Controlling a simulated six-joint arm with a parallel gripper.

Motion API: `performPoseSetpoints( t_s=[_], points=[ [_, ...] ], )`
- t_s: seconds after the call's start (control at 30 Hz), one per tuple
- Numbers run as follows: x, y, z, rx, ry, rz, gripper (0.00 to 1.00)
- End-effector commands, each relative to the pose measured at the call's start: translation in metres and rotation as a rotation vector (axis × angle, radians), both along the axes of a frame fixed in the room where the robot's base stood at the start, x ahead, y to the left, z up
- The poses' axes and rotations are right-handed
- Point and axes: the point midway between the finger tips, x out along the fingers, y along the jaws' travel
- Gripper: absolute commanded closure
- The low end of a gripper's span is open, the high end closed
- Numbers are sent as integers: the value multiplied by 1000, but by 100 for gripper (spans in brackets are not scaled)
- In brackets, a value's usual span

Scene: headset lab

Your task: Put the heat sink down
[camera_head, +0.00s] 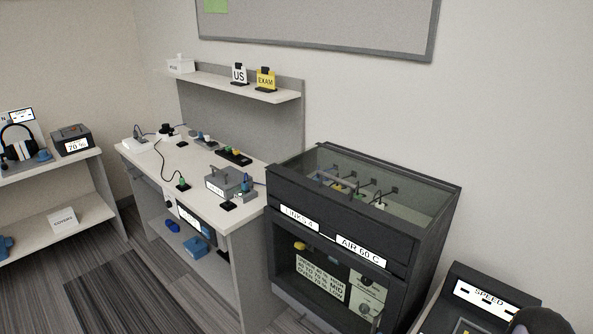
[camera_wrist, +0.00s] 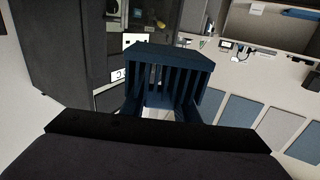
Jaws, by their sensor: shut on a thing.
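The heat sink (camera_wrist: 170,62) is a dark blue block with a row of upright fins, in the middle of the wrist view. My gripper (camera_wrist: 160,108) is shut on it, with a finger at each side of its lower part. The heat sink is held up in the air, apart from the furniture behind it. I cannot make out the heat sink or the gripper fingers in the head view.
A white workbench (camera_head: 205,207) holds a grey toolbox (camera_head: 223,184) and several small devices. A dark glass-topped cabinet (camera_head: 434,236) stands beside it. A SPEED console (camera_head: 490,292) is at lower right. A shelf (camera_head: 237,84) hangs above the bench. Carpet (camera_head: 120,295) lies clear in front.

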Motion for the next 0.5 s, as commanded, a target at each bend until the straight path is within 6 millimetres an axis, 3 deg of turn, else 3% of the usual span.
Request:
performPoseSetpoints(
  t_s=[0.03,0.2,0.5],
  points=[
    [-1,17,12,3,2,38,100],
    [-3,50,21,1,-1,116,100],
    [-2,66,28,-1,-1,162,100]
  ],
)
